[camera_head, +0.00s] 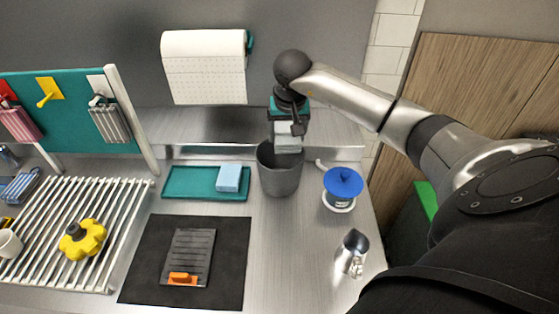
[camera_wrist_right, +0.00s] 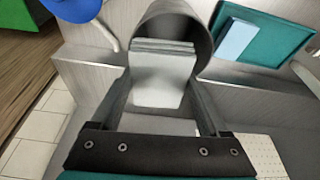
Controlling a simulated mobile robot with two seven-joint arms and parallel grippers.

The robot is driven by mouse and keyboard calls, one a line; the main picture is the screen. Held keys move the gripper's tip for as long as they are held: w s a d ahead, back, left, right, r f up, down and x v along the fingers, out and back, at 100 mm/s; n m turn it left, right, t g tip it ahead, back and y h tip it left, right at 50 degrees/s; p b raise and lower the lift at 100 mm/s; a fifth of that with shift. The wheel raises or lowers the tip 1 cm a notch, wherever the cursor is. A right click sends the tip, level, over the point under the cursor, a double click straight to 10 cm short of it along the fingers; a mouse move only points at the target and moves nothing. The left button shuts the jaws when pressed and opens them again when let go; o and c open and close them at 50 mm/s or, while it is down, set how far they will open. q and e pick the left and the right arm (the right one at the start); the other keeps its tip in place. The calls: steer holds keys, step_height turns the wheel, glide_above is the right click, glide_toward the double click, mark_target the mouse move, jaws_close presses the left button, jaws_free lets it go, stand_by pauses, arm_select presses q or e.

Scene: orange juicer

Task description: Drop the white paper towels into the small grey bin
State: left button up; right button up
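The white paper towels (camera_head: 288,138) are a flat folded stack held in my right gripper (camera_head: 289,128). In the right wrist view the stack (camera_wrist_right: 160,80) sits between the two fingers (camera_wrist_right: 162,85), which appear to touch its sides. The small grey bin (camera_head: 279,178) stands upright on the counter, open at the top. The stack hangs at the bin's mouth, over its far part; I cannot tell how deep its lower edge reaches. The bin's dark inside (camera_wrist_right: 172,25) shows beyond the stack in the wrist view. My left gripper is not in view.
A teal tray (camera_head: 190,182) with a light blue sponge (camera_head: 228,178) lies left of the bin. A blue-topped juicer (camera_head: 342,183) and a metal jug (camera_head: 353,248) stand to the right. A paper roll (camera_head: 205,70) hangs on the wall behind.

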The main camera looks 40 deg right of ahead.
steer(key=o, duration=0.3)
steer(key=v, duration=1.5)
steer(key=shift+b, duration=0.3)
steer(key=shift+s, duration=0.1)
